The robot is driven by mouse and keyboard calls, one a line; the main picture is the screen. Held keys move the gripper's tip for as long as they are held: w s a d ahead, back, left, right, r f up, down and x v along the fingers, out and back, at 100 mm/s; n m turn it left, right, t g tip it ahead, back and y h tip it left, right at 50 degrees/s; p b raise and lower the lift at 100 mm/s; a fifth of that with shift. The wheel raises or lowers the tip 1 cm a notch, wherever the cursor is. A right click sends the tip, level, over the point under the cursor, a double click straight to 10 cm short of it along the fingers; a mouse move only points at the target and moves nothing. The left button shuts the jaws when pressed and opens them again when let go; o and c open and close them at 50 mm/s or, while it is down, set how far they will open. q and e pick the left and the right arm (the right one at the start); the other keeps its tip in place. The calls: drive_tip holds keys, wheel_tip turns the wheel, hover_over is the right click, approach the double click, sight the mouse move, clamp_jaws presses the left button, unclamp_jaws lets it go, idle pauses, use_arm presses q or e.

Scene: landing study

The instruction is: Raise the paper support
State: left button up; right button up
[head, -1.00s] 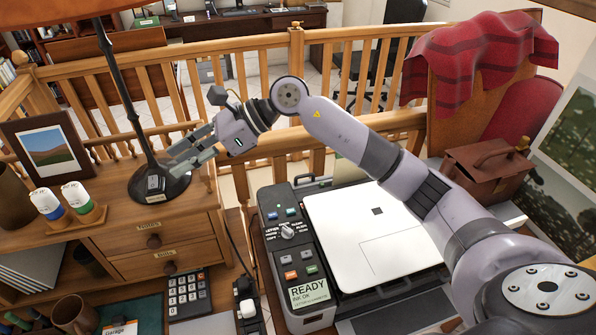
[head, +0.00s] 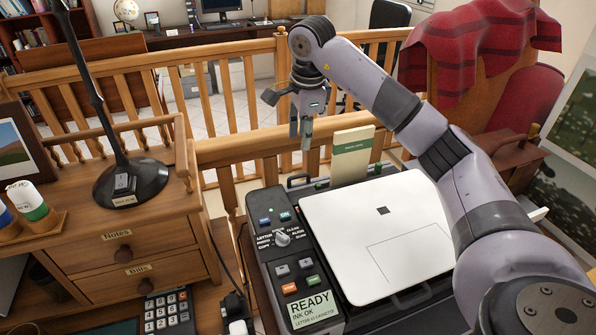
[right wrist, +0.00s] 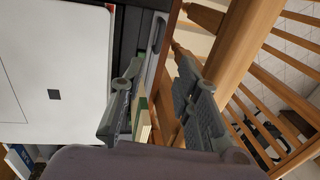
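The printer (head: 318,262) has a white lid (head: 385,222) and a dark left panel with buttons, a knob and a READY label. A dark loop-shaped bar (head: 299,179) shows at its rear left edge; I cannot tell for sure whether it is the paper support. A cream and green upright card or pack (head: 351,158) stands at the printer's rear. My right gripper (head: 299,143) points down, open and empty, above the rear left edge and left of the pack. In the right wrist view its fingers (right wrist: 158,72) are apart, with the grey bar (right wrist: 154,52) beyond them. My left gripper is out of view.
A wooden railing (head: 240,150) runs close behind the printer and gripper. At left stand a drawer cabinet (head: 150,270) and a lamp base (head: 131,184).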

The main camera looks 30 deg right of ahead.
sight(298, 177)
drive_tip(key=f, duration=0.4)
drive_tip(key=w+f+p, duration=0.1)
drive_tip(key=f, duration=0.3)
drive_tip(key=w+f, duration=0.1)
drive_tip(key=f, duration=0.3)
drive_tip(key=shift+w+d+f, duration=0.2)
drive_tip(key=shift+d+f, duration=0.05)
drive_tip(key=shift+f, duration=0.05)
drive_tip(key=shift+c, duration=0.5)
clamp_jaws()
drive_tip(key=shift+r+p, duration=0.15)
drive_tip(key=shift+p, duration=0.15)
